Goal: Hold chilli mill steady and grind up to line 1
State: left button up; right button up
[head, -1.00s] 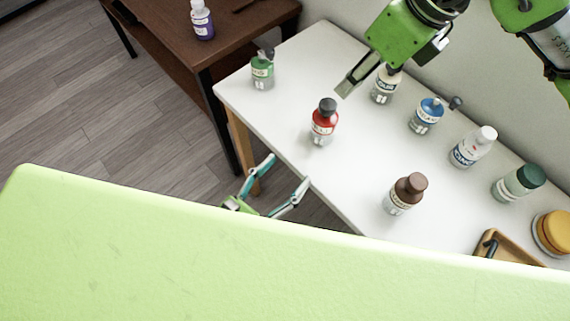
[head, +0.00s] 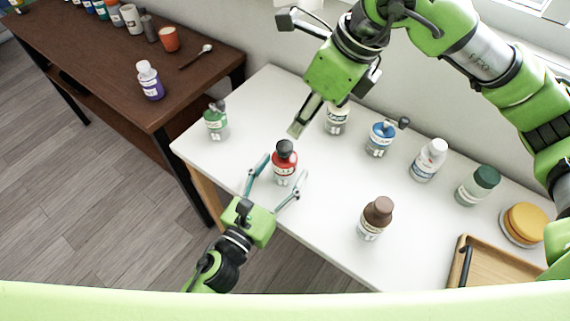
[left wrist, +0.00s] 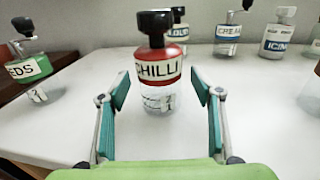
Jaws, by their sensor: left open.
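The chilli mill (head: 284,165) has a black top, a red band and a clear lower part with numbered lines. It stands upright on the white table. In the left wrist view the chilli mill (left wrist: 158,70) is straight ahead, its label facing me. My left gripper (head: 276,182) is open, with one finger on each side of the mill's near part. Its fingers (left wrist: 162,90) look apart from the mill in the left wrist view. My right gripper (head: 297,130) is above the table, just behind and above the mill's black top; I cannot tell its opening.
A green-labelled mill (head: 216,121) stands left; cream (head: 337,118) and blue (head: 380,138) ones stand behind. A white bottle (head: 429,160), brown-capped jar (head: 375,217) and green-capped jar (head: 478,186) stand right. A wooden tray (head: 505,258) lies at front right. A dark table (head: 110,75) adjoins.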

pick_arm(q)
jog(key=shift+x, duration=0.95)
jog(key=c, duration=1.3)
